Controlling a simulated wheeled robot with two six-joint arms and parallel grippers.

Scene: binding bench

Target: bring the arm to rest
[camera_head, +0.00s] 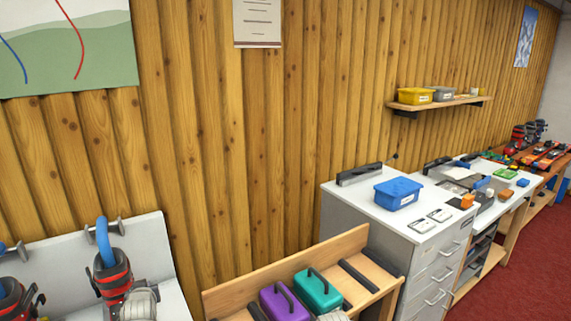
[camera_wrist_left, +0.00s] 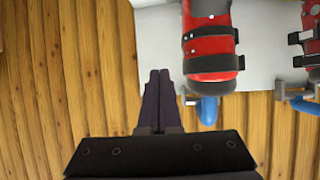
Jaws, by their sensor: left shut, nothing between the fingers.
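My left gripper (camera_wrist_left: 158,82) shows in the left wrist view, with its two dark fingers side by side and shut on nothing. Beyond the fingertips are a white panel and the log wall. A red ski boot (camera_wrist_left: 210,45) with black straps is just right of the fingers, with a blue part and a hook below it. I see no contact between the fingers and the boot.
Red boots (camera_head: 113,275) hang on a white rack (camera_head: 155,245) at lower left. A wooden bench (camera_head: 345,248) holds a purple case (camera_head: 284,303) and a teal case (camera_head: 318,290). A white cabinet (camera_head: 340,205) bears a blue box (camera_head: 398,193). A shelf (camera_head: 440,102) is on the wall.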

